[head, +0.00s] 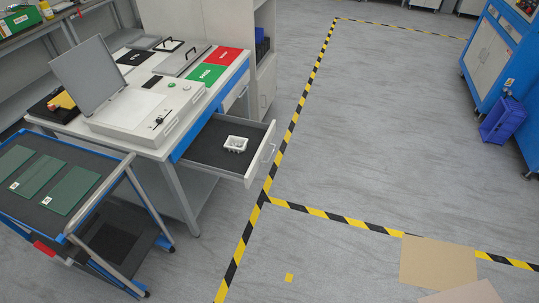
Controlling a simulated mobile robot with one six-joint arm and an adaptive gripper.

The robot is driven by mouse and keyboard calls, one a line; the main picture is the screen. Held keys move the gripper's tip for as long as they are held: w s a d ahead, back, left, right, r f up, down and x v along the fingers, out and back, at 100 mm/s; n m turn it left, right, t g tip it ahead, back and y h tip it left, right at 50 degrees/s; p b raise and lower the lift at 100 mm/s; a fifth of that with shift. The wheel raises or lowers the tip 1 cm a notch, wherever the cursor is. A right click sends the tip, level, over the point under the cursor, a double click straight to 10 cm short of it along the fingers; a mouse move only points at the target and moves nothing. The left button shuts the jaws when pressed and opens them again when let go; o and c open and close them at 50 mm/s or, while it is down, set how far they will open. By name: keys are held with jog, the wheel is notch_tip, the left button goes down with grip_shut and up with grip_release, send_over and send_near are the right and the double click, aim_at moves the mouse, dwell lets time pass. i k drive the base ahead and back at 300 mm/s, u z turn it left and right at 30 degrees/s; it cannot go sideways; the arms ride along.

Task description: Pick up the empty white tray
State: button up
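A small white tray (235,144) sits inside the open drawer (205,148) of the workbench, toward the drawer's front right. It is small in the picture, and I cannot tell for sure whether it is empty. The drawer has a dark lining and is pulled out to the right, with a handle on its front. My gripper does not show in the head view.
The workbench (145,112) carries a machine with a raised grey lid, and red and green mats. A cart (70,205) with green boards stands at the front left. Brown sheets (437,263) lie at the lower right. The grey floor (390,130) is largely clear.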

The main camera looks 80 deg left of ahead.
aim_at(238, 145)
jog(key=i, duration=0.45)
jog(key=u, duration=5.35)
jog(key=i, duration=0.15)
jog(key=z, duration=2.25)
jog(key=i, duration=0.6)
jog(key=u, duration=0.05)
